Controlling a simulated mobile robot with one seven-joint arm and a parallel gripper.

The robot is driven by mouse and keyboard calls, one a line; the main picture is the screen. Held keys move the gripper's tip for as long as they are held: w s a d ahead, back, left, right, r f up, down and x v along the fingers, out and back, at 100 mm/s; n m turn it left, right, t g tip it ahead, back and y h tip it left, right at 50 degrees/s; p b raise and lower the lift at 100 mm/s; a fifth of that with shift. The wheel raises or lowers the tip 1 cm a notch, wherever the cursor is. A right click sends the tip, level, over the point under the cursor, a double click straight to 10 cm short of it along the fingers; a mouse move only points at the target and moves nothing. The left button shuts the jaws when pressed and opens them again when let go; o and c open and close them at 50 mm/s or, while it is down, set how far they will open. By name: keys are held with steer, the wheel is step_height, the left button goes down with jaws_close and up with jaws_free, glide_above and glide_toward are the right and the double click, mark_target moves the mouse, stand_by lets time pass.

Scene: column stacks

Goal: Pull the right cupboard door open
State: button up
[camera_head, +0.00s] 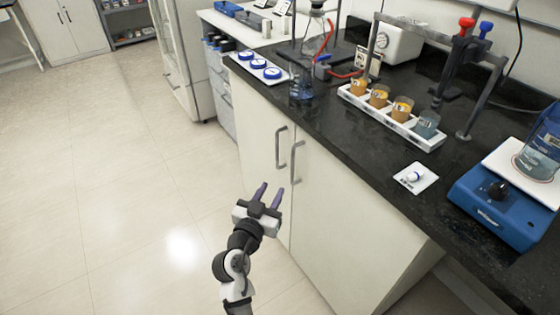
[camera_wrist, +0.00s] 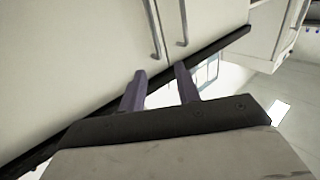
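The right cupboard door (camera_head: 340,215) is a cream panel under the black counter, and it is shut. Its upright metal handle (camera_head: 297,162) is beside the left door's handle (camera_head: 281,147). My gripper (camera_head: 270,193) is open and empty, in front of the doors and lower than the handles, with its two purple fingers apart. The wrist view looks upside down; there the right door (camera_wrist: 65,65) is on the left, and its handle (camera_wrist: 153,28) is beyond the fingertips (camera_wrist: 160,71). Neither finger touches a handle.
The black counter (camera_head: 380,160) above the doors bears a white rack (camera_head: 395,118) of beakers, a blue hotplate (camera_head: 500,205) and a small white switch plate (camera_head: 415,177). Drawers (camera_head: 218,85) stand left of the cupboard. The tiled floor (camera_head: 120,200) to the left is clear.

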mark_target(293, 159)
steer(key=p+x, duration=0.1)
steer(key=x, duration=0.3)
steer(key=p+x, duration=0.1)
steer(key=x, duration=0.3)
steer(key=p+x, duration=0.2)
steer(key=x, duration=0.2)
steer(key=shift+d, duration=0.45)
steer(key=shift+w+d+f, duration=0.2)
steer(key=shift+w+d, duration=0.05)
steer(key=shift+w, duration=0.4)
steer(key=shift+c, duration=0.2)
jaws_close()
